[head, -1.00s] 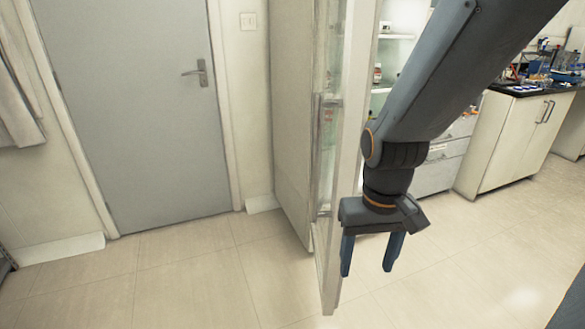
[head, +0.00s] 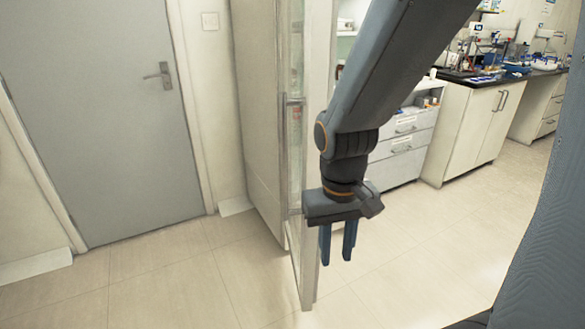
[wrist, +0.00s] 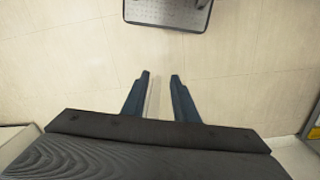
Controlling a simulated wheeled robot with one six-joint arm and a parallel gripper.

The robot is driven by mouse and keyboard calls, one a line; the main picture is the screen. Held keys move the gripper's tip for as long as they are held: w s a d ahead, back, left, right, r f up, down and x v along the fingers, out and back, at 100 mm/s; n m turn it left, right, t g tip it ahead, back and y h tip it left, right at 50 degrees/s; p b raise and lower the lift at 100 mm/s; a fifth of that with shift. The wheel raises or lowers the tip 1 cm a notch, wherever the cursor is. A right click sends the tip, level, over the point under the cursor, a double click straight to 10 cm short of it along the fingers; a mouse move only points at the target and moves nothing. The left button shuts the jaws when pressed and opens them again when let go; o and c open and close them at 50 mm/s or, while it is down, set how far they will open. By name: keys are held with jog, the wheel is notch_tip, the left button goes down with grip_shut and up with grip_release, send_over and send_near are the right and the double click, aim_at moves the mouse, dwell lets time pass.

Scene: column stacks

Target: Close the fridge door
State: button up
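The fridge door (head: 319,120) stands open in the head view, seen nearly edge-on. Its pale front edge runs down close to the floor, and glass panels and a vertical handle (head: 292,101) show on its left face. The fridge body (head: 262,130) is behind it to the left. My gripper (head: 338,245) points down, just right of the door's lower part, and overlaps its edge in the picture. I cannot tell whether it touches the door. Its two fingers are apart and empty, as the wrist view (wrist: 160,78) also shows. My arm hides part of the door's right side.
A grey room door (head: 90,110) is at the left. White drawers (head: 402,150) and a cabinet (head: 470,130) under a dark, cluttered worktop stand at the right. Tiled floor (head: 400,250) is clear in front and to the right.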

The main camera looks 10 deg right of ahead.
jog(key=w+a+r+h+p, duration=0.1)
jog(key=r, duration=0.1)
jog(key=w+a+r+h+p, duration=0.1)
jog(key=w+r, duration=0.1)
jog(key=w+r+p, duration=0.1)
jog(key=w+r, duration=0.1)
jog(key=shift+a+r+t+h, duration=0.15)
jog(key=shift+a+t+h, duration=0.25)
grip_shut()
jog(key=m+t+h+p, duration=0.2)
jog(key=t+h+p, duration=0.1)
jog(key=t+p, duration=0.1)
send_near(304, 187)
jog(key=p+x, duration=0.1)
jog(key=x, duration=0.2)
jog(key=shift+w+d+f, duration=0.15)
jog(key=shift+d+f, duration=0.1)
jog(key=shift+f, duration=0.05)
jog(key=shift+d, duration=0.1)
